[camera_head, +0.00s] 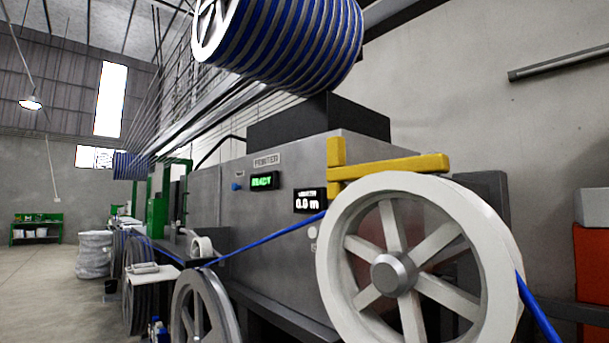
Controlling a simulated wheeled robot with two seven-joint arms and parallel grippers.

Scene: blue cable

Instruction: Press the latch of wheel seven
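A large white spoked wheel (358,247) with a grey hub (393,272) stands upright at the right front. A blue cable (270,239) runs to it from the left, and a blue length (538,312) leaves its right side. A yellow bracket (390,167) sits just above the wheel, against the machine. A smaller grey spoked wheel (203,305) stands at the lower middle, cut off by the bottom edge. I see no number on any wheel and cannot tell which is wheel seven or where its latch is. Neither of my grippers is in view.
A blue-and-white striped drum (290,45) hangs overhead. An orange-red block (592,265) stands at right. Open floor (35,285) lies at left.

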